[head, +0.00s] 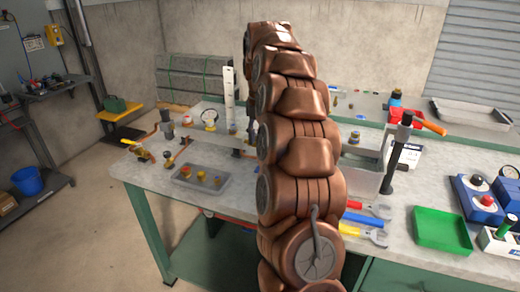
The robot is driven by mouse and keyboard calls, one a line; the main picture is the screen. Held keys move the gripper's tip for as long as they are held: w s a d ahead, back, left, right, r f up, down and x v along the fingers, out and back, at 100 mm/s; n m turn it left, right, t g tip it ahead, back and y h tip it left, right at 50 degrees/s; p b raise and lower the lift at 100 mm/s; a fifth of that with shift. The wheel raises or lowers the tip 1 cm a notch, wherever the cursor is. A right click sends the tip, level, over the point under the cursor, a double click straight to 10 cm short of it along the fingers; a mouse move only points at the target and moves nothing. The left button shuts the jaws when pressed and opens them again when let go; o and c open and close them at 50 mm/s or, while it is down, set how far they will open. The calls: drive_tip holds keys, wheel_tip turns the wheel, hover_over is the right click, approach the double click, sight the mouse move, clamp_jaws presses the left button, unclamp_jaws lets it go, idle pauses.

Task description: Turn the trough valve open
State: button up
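My copper-coloured arm (300,150) rises through the middle of the head view and covers the centre of the workbench. My gripper cannot be made out; it is hidden behind the arm or outside the picture. A grey metal trough (366,182) stands on the bench just right of the arm, its left part covered. A small brass fitting (354,138) shows at the arm's right edge, above the trough. I cannot tell whether it is the trough valve or how any handle there is turned.
The workbench (455,262) carries a shallow grey tray (212,188) with brass parts, pressure gauge (210,116), wrenches (366,222), green tray (441,231) and blue boxes (480,198). A dark post (396,155) stands right of the trough. Floor (95,225) is clear left of the bench.

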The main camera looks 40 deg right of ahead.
drive_tip(key=shift+r, duration=1.75)
drive_tip(key=s+a+m+p, duration=0.1)
drive_tip(key=s+a+m, duration=0.55)
drive_tip(key=a, duration=0.35)
drive_tip(key=s+a+m+p, duration=0.2)
drive_tip(key=s+a+m, duration=0.4)
drive_tip(key=a, duration=0.4)
drive_tip(key=s+a+f+m, duration=0.2)
drive_tip(key=s+m, duration=0.2)
drive_tip(key=s, duration=0.3)
drive_tip(key=s+a+f+m+g+p, duration=0.1)
drive_tip(key=s+a+f+m, duration=0.1)
drive_tip(key=s, duration=0.6)
drive_tip(key=s+a+f+m+p, duration=0.1)
drive_tip(key=s+a+f+m, duration=0.2)
drive_tip(key=s+m, duration=0.3)
drive_tip(key=shift+s+a+g, duration=0.35)
drive_tip(key=shift+s+g, duration=0.05)
drive_tip(key=shift+s, duration=0.25)
drive_tip(key=shift+d, duration=0.15)
